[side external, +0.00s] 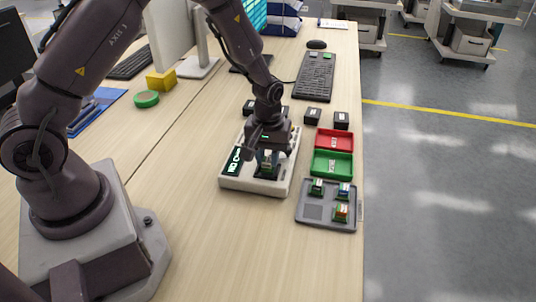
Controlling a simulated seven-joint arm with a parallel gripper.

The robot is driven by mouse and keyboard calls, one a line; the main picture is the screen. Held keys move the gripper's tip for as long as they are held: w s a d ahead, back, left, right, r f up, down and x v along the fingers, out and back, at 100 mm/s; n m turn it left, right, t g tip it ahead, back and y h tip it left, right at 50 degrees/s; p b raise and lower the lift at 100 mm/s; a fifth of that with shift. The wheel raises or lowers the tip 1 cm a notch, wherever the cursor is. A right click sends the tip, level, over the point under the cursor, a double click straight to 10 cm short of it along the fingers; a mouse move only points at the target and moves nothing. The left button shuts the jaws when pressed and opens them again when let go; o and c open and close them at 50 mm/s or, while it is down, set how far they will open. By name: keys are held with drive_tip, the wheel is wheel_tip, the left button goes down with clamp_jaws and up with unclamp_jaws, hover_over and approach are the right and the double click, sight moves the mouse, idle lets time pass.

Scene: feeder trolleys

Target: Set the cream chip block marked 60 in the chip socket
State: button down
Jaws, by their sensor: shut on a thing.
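My gripper (266,158) points down over the pale test device (233,184), its fingers shut on a small cream chip block (267,157). The block's marking is too small to read, and the fingers partly cover it. The chip socket (267,174) is the dark part on the device top, directly under the block. I cannot tell whether the block touches the socket or hangs just above it. The device has a dark display (233,161) with light green characters on its left side.
A grey tray (313,213) holds several chip blocks, with one empty place at its front left. A green bin (333,164) and a red bin (335,140) stand behind it. Small black boxes (341,121) and a keyboard (314,76) lie farther back. The table front is clear.

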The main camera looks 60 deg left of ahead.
drive_tip(key=shift+f, duration=0.35)
drive_tip(key=c, duration=0.9)
unclamp_jaws()
drive_tip(key=shift+o, duration=0.2)
wheel_tip(320, 180, up, 13)
